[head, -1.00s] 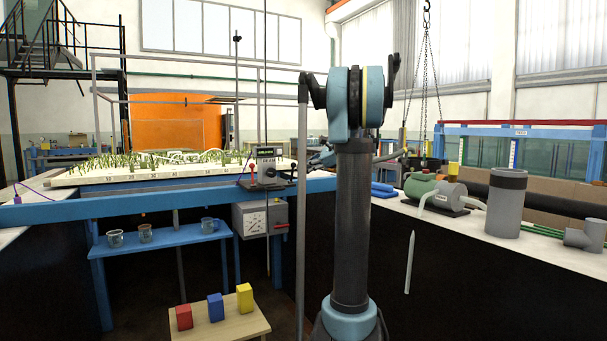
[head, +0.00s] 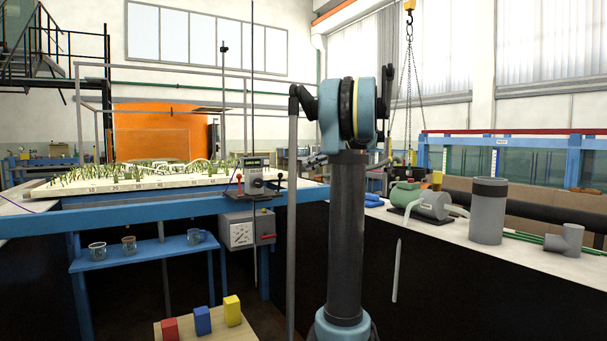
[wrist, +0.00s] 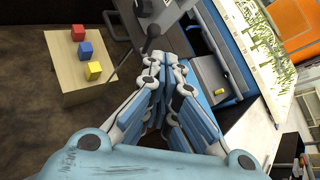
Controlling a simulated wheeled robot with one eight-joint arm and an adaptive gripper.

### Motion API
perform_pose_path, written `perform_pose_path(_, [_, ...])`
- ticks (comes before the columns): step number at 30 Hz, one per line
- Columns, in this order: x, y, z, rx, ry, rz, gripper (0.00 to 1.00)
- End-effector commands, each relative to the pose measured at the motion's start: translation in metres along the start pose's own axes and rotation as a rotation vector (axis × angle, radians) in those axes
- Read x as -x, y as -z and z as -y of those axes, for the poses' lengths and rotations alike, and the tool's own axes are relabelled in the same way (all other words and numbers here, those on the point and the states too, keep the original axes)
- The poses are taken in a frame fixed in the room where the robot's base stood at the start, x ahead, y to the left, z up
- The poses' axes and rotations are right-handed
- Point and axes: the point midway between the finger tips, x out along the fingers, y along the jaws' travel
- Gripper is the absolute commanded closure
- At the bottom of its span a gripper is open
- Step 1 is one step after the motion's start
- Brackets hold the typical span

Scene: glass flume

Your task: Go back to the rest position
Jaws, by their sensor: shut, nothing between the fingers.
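My gripper (wrist: 165,68) shows in the wrist view with its blue and white fingers together and nothing between them. It hangs in the air, apart from the things around it. In the head view my arm stands upright in the middle, and its column hides part of the scene behind; I cannot make out the fingers there.
A low wooden table (wrist: 72,98) carries red, blue and yellow blocks. A blue bench (head: 195,249) holds several beakers beneath the blue-framed flume model (head: 135,187). A white-topped counter (head: 530,266) with a pump (head: 434,206) and grey pipe (head: 487,212) lies right.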

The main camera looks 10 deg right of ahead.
Motion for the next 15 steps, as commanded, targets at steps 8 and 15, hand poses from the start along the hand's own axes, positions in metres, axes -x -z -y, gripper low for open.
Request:
perform_pose_path(8, [-0.008, -0.007, -0.028, 0.067, -0.039, -0.035, 1.00])
perform_pose_path(15, [-0.037, -0.008, -0.120, 0.283, -0.154, -0.150, 1.00])
